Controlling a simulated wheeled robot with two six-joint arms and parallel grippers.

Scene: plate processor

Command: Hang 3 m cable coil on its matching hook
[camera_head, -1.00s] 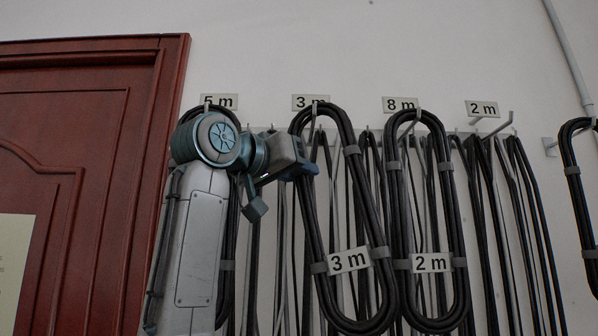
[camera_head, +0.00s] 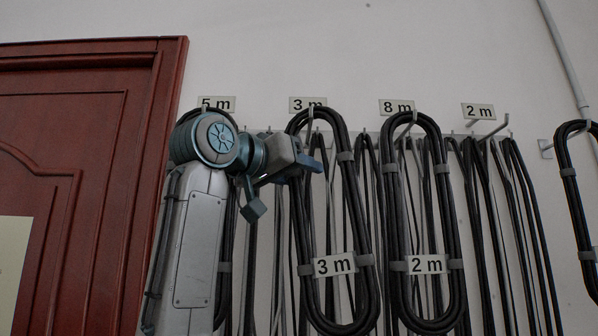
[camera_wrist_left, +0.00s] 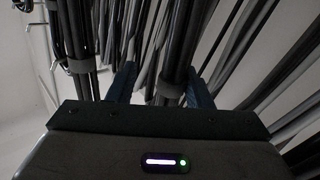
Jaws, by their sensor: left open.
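The 3 m cable coil (camera_head: 366,225), a black loop with a white "3 m" tag (camera_head: 334,265), hangs on the hook under the "3 m" wall label (camera_head: 307,104). My left gripper (camera_head: 318,166) is beside the coil's upper left side in the head view. In the left wrist view my open left gripper (camera_wrist_left: 162,78) has its two blue fingers on either side of a dark cable bundle (camera_wrist_left: 178,50). I cannot tell whether the fingers touch it. My right gripper is not in view.
A coil tagged "2 m" (camera_head: 397,200) hangs under the "8 m" label (camera_head: 396,106). The hook (camera_head: 490,128) under the "2 m" label (camera_head: 478,111) holds no large coil. Several thin cables hang behind. A red door (camera_head: 60,200) stands at left.

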